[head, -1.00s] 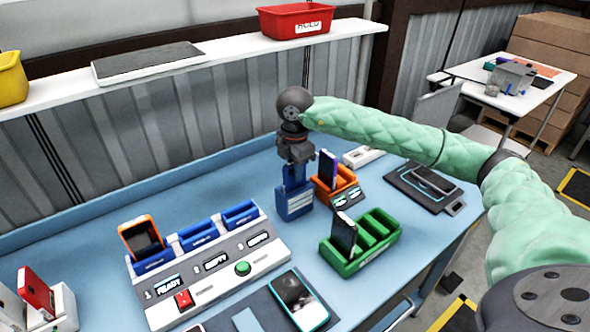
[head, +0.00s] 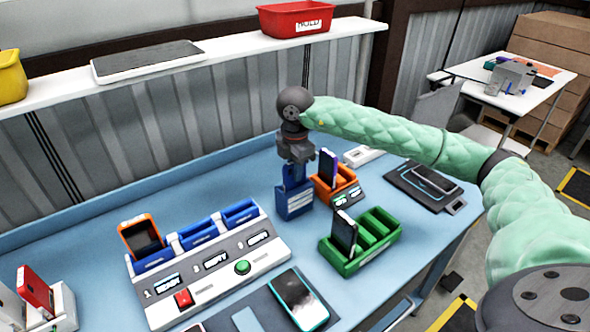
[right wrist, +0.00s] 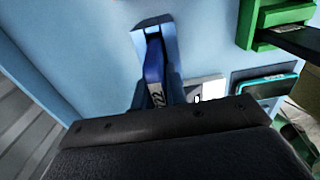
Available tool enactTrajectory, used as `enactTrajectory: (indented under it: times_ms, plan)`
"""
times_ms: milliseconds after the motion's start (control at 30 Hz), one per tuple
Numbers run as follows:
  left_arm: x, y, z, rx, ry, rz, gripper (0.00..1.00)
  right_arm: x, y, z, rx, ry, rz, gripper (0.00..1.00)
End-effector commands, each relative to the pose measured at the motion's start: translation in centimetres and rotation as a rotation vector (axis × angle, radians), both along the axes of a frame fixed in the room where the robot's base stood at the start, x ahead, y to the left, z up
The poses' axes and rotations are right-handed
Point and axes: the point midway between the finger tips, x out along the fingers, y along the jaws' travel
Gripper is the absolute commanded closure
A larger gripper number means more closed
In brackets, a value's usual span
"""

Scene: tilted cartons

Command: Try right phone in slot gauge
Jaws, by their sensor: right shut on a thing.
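My right gripper (head: 295,165) is shut on a blue phone (right wrist: 153,65), which has a pale label with dark digits. It holds the phone upright at the blue slot gauge (head: 295,204), a small block with a white label on its front. In the right wrist view the gauge (right wrist: 168,32) lies at the phone's far end, and the phone's end appears to be inside its opening. How deep it sits I cannot tell. The fingers hide part of the phone. My left gripper is not in view.
Right of the gauge stands an orange holder (head: 347,194) with a dark phone. Nearer is a green rack (head: 347,264) with one phone. A grey dock (head: 213,275) with blue bays stands at left. A pad (head: 402,181) with a phone lies at right.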

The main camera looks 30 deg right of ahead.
Motion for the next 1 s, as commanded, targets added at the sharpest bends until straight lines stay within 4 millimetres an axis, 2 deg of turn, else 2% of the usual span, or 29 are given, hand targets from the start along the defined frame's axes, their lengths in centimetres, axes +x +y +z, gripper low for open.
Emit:
enactTrajectory:
  times_ms: [267, 300, 400, 433, 1000]
  plan:
    - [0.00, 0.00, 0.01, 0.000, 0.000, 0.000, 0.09, 0.01, -0.01, 0.03, 0.000, -0.001, 0.000, 1.00]
    - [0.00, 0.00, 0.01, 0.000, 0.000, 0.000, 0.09, 0.01, -0.01, 0.03, 0.000, 0.000, 0.000, 0.83]
    - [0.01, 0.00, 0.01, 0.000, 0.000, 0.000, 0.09, 0.01, -0.01, 0.03, 0.000, 0.000, 0.000, 0.63]
    - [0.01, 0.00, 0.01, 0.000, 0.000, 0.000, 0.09, 0.01, -0.01, 0.03, 0.000, 0.000, 0.000, 0.61]
    - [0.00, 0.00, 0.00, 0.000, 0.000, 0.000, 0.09, 0.00, -0.01, 0.00, 0.000, 0.000, 0.000, 0.61]
